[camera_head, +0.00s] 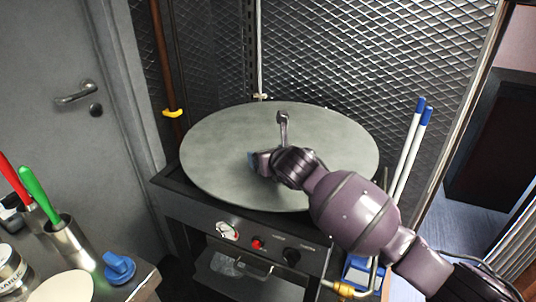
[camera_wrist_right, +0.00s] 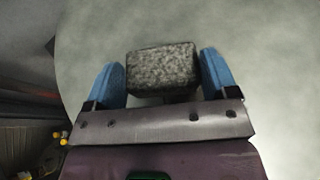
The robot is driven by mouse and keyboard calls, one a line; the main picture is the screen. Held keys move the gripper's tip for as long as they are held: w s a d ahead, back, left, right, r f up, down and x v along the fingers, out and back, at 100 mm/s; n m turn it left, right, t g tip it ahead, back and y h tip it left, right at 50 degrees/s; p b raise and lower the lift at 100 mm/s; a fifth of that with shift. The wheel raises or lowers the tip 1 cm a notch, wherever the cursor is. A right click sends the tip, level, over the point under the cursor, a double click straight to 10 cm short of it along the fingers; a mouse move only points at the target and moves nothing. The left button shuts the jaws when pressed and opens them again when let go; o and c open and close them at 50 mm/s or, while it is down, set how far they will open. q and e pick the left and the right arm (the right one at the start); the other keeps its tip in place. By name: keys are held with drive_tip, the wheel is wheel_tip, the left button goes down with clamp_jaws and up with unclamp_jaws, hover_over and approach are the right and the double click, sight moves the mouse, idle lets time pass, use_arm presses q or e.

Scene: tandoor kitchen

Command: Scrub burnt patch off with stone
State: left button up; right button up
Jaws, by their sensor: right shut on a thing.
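A large round grey griddle plate (camera_head: 215,150) lies on top of the black cooker, and its surface fills much of the right wrist view (camera_wrist_right: 270,60). My right gripper (camera_head: 254,163) is over the middle of the plate. In the right wrist view, the blue fingers of my right gripper (camera_wrist_right: 163,80) are on either side of a speckled grey stone block (camera_wrist_right: 162,68), which it holds. I cannot tell whether the stone touches the plate. No distinct burnt patch shows; the area under the stone and gripper is hidden. My left gripper is not in view.
The cooker (camera_head: 195,208) has knobs and a gauge on its front. A counter at the lower left holds a metal cup (camera_head: 70,242) with red- and green-handled tools and a blue knob-like item (camera_head: 118,267). White poles (camera_head: 408,155) stand right of the plate. Mesh walls (camera_head: 350,50) rise behind.

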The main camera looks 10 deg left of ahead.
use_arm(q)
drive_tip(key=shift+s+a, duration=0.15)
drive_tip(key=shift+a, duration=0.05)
use_arm(e)
drive_tip(key=shift+f, duration=0.45)
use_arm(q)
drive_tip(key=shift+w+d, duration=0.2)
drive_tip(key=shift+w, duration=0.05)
use_arm(e)
drive_tip(key=shift+f, duration=0.35)
drive_tip(key=shift+s+d+r+p, duration=0.15)
drive_tip(key=shift+d+p, duration=0.25)
drive_tip(key=shift+d, duration=0.35)
drive_tip(key=shift+s+d+p, duration=0.15)
drive_tip(key=shift+d+p, duration=0.3)
drive_tip(key=shift+d, duration=0.45)
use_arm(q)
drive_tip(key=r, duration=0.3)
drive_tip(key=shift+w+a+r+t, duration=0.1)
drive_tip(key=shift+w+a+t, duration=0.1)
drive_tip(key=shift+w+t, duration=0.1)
use_arm(e)
drive_tip(key=shift+s+d+f, duration=0.1)
drive_tip(key=shift+d+f, duration=0.1)
drive_tip(key=shift+d, duration=0.2)
